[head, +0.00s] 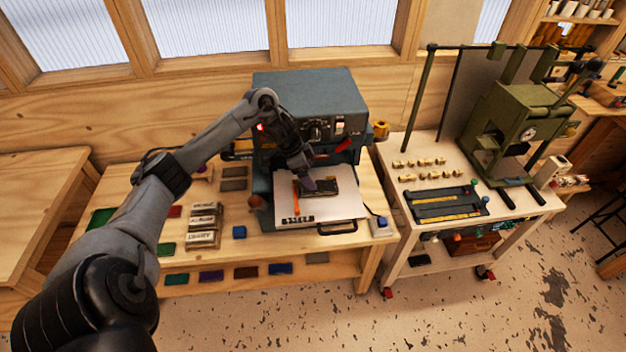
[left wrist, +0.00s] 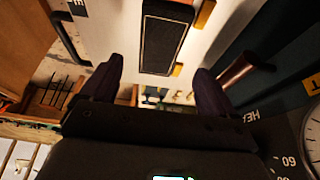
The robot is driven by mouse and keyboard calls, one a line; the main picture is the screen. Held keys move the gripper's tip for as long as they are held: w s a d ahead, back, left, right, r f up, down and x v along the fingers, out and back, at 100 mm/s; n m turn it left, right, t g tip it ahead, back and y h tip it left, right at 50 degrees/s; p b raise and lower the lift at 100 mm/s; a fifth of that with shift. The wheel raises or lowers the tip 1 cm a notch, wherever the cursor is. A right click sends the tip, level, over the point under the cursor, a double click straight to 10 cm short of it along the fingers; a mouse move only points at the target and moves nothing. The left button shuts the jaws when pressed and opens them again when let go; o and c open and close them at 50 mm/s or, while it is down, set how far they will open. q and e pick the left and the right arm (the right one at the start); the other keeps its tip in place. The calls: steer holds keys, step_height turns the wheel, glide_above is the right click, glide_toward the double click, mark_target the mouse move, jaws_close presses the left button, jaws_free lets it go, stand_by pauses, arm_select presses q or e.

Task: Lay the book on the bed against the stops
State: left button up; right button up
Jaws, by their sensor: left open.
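The dark book (head: 341,186) lies flat on the pale bed (head: 335,210) of the blue-grey press. It also shows in the left wrist view (left wrist: 163,42), with a thin light border on its cover. An orange bar (head: 296,200) lies on the bed left of the book. In the left wrist view, yellow stop pieces (left wrist: 204,13) sit along the book's right side; I cannot tell whether they all touch it. My left gripper (head: 310,184) is over the book's left part. Its two fingers (left wrist: 157,85) are apart with nothing between them. My right gripper is not seen.
The press housing (head: 312,95) stands close behind the bed. A white cart (head: 485,225) with a green machine (head: 520,115) is at the right.

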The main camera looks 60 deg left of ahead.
arm_select(q)
steer(key=d+v, duration=0.1)
steer(key=v, duration=0.5)
steer(key=shift+a+r, duration=0.2)
steer(key=shift+a, duration=0.3)
steer(key=shift+s+d+r, duration=0.1)
steer(key=shift+s, duration=0.05)
